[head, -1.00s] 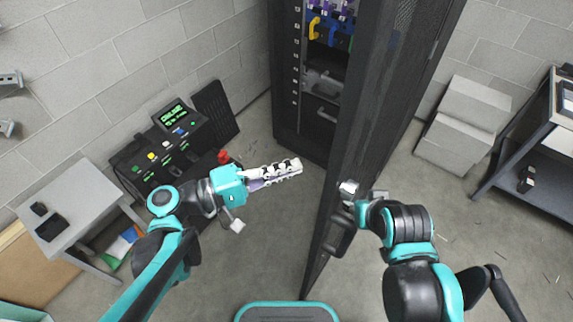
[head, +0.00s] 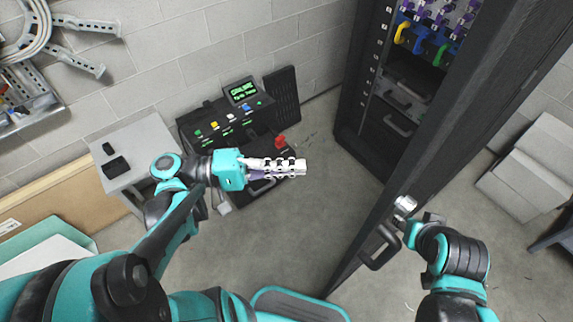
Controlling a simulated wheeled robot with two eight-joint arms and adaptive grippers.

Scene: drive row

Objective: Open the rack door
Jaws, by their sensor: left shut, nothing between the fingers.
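The black rack (head: 369,100) stands at the upper right with its dark mesh door (head: 455,120) swung out towards me, so part of the inside shows. A black door handle (head: 378,250) sits low in the picture on the door's near part. My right gripper (head: 405,206) is at the door just above the handle. Its fingers are small and partly hidden, so I cannot tell whether they touch or grip the door. My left gripper (head: 302,167) is shut and empty, left of the door and apart from it.
A black console (head: 225,125) with lit buttons and a red knob stands behind my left gripper. A grey table (head: 140,150) is at the left. Grey boxes (head: 530,165) lie beyond the door at the right. Bare floor (head: 320,215) lies between the console and the door.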

